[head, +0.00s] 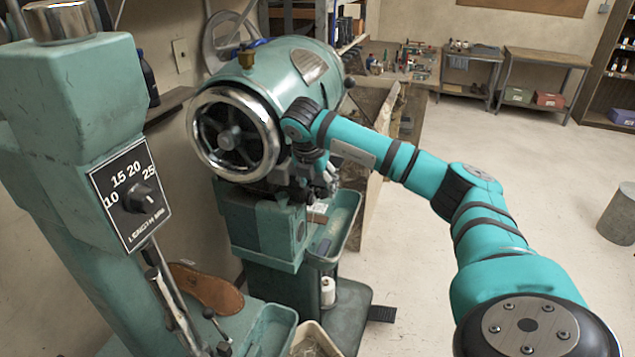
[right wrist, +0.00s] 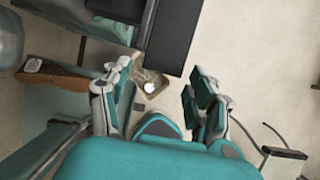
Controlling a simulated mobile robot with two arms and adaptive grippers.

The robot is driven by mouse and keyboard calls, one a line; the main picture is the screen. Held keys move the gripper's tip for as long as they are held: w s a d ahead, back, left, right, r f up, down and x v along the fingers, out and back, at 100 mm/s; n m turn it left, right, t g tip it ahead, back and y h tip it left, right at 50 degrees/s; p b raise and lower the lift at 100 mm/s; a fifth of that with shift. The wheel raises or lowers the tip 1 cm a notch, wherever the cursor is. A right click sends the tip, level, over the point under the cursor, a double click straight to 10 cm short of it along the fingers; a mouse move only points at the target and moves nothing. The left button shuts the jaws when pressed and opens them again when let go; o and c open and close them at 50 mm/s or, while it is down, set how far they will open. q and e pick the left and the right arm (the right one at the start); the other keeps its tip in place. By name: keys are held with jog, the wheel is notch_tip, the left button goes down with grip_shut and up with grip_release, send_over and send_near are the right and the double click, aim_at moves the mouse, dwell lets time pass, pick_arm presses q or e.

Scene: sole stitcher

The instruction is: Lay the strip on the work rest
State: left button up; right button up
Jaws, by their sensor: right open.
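My right gripper (head: 325,182) is beside the front of the green stitching machine (head: 290,80), below its big handwheel. In the right wrist view its two fingers (right wrist: 160,75) stand wide apart with nothing between them. A small pale tan piece (head: 317,212) lies just under the gripper on the machine; I cannot tell if it is the strip or part of the work rest. The work rest is not clearly visible, partly behind my gripper. My left gripper is out of view.
A nearer green machine (head: 75,110) with a length dial (head: 137,198) fills the left. A brown sole-shaped piece (head: 207,290) lies by it. A green side tray (head: 340,225) is right of the stitcher. The floor at right is open, with a grey bin (head: 618,215).

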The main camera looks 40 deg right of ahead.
jog(key=shift+s, duration=0.1)
jog(key=shift+s+a+b, duration=0.15)
jog(key=shift+s+a, duration=0.3)
jog(key=shift+a, duration=0.45)
jog(key=shift+s+a+b, duration=0.15)
jog(key=shift+s+a, duration=0.3)
jog(key=shift+a, duration=0.4)
jog(key=o, duration=0.6)
jog(key=v, duration=1.2)
